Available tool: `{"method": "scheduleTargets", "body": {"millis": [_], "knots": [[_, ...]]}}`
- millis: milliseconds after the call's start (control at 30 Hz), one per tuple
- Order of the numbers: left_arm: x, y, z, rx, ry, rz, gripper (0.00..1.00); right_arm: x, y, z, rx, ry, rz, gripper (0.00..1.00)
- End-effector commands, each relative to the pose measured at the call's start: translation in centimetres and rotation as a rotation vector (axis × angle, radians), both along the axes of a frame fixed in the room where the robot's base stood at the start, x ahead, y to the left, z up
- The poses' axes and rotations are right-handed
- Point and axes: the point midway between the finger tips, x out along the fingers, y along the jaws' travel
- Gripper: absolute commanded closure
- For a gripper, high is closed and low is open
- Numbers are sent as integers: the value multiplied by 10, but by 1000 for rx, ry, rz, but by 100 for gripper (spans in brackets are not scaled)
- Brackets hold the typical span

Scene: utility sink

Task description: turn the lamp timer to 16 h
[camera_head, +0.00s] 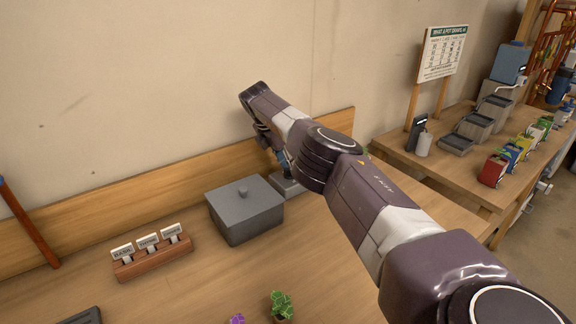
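My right arm reaches in from the lower right across the bench to the back board. My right gripper (283,163) points down behind the arm's links, which hide most of it, and its fingers do not show clearly. It is just above or at a small grey device (289,188) that sits right of a grey lidded box. This device may be the lamp timer; its dial and marks are hidden by my arm, so its setting cannot be read. My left gripper is not in view.
The grey lidded box (245,211) stands close left of the device. A wooden holder with label cards (152,259) is further left, and small potted plants (282,305) are at the front. A second table (455,176) at right holds bins and colourful packets. The bench's front middle is mostly clear.

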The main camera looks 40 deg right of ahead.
Motion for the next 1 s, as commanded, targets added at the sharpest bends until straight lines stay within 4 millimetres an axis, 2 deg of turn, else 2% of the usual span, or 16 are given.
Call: {"method": "scheduleTargets", "body": {"millis": [167,267,500,700,1000], "knots": [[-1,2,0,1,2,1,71,1,4,9,1,-2,2,71],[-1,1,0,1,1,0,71,2,10,24,0,-4,4,71],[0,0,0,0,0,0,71,2,30,73,-1,-3,1,71],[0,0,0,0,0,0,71,3,42,101,0,-2,1,71],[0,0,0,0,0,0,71,2,46,111,0,0,0,71]]}}
